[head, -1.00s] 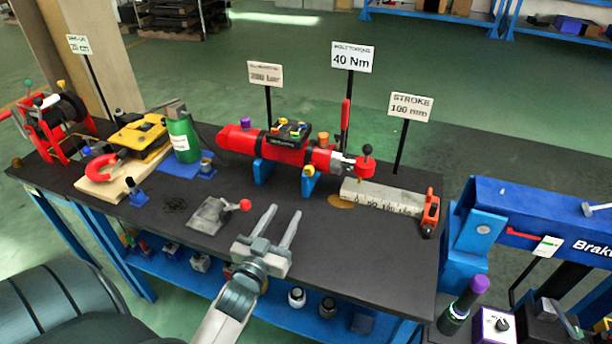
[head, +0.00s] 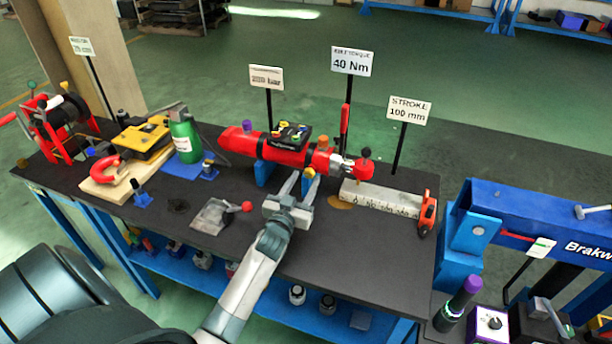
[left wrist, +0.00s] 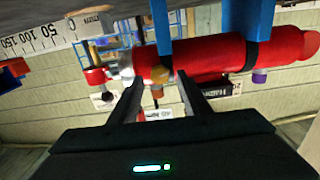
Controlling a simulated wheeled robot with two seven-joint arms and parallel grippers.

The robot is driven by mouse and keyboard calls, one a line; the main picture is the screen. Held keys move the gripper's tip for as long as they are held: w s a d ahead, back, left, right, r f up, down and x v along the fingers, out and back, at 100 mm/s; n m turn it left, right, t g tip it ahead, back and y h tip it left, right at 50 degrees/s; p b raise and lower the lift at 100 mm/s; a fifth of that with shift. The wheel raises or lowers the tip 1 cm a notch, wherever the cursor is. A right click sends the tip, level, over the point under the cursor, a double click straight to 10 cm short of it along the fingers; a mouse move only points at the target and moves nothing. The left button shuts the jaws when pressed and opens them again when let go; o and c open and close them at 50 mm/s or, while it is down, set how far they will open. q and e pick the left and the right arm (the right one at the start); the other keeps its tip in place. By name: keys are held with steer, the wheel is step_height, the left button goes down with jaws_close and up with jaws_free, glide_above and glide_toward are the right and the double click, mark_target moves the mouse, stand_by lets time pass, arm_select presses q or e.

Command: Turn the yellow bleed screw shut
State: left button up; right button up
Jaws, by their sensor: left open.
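The red cylinder (head: 270,150) lies across blue supports on the dark table in the head view. The yellow bleed screw (head: 309,172) is low on its front side, near the right-hand support. My left gripper (head: 299,178) is open and empty, its fingers pointing at the screw. In the left wrist view the picture is upside down; the yellow screw (left wrist: 160,74) shows between the two open fingertips of my left gripper (left wrist: 158,82), under the red cylinder (left wrist: 205,60). I cannot tell whether either finger touches it. My right gripper is not in view.
An orange knob (head: 323,141) and a purple knob (head: 246,125) stand on the cylinder. A ruler block (head: 385,198) lies to the right. A grey plate with a red-knobbed lever (head: 222,212) lies left of my arm. Sign posts stand behind.

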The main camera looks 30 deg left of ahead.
arm_select(q)
steer(key=shift+x, duration=0.95)
steer(key=shift+c, duration=0.6)
steer(key=c, duration=0.9)
